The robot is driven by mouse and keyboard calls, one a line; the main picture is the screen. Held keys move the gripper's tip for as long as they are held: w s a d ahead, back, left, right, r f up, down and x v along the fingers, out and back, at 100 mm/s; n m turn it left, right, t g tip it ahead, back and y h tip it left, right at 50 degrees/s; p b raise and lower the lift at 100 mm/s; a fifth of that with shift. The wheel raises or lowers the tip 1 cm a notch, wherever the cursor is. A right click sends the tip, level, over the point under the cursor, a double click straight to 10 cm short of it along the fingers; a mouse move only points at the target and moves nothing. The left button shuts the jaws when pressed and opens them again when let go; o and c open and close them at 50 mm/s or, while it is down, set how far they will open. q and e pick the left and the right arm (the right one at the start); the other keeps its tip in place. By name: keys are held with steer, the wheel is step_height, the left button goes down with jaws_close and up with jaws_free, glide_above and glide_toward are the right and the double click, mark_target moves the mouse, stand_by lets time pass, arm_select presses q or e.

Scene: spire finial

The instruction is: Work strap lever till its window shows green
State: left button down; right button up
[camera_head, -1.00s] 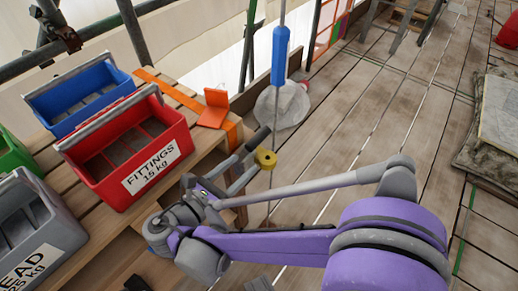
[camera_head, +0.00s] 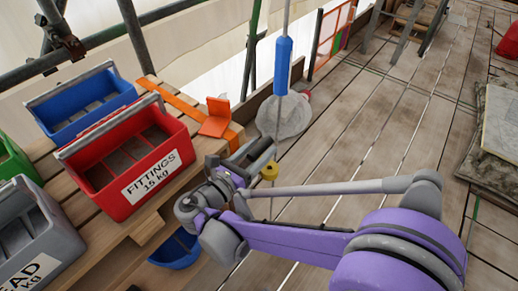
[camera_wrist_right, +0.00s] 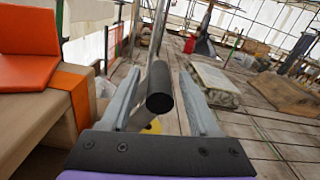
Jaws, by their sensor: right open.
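A dark round-ended handle (camera_head: 262,148) stands out beyond the bench edge, with a yellow round part (camera_head: 269,171) just below it. In the right wrist view the black handle (camera_wrist_right: 160,88) points its end at the camera, in the gap between my fingers, with room on both sides. My right gripper (camera_wrist_right: 160,105) is open; in the head view it (camera_head: 252,162) is at the handle. An orange strap (camera_head: 172,97) crosses the bench, with a raised orange flap (camera_head: 215,117) on it. I cannot tell which part is the strap lever. No window is readable. My left gripper is not in view.
A red FITTINGS bin (camera_head: 125,160), a blue bin (camera_head: 80,105) and a grey bin (camera_head: 35,225) stand on the wooden bench at left. A blue-sleeved upright rod (camera_head: 283,65) rises beyond the handle from a grey rounded base (camera_head: 284,117).

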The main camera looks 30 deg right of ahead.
steer(key=shift+c, duration=0.2)
jaws_close()
stand_by(1.3)
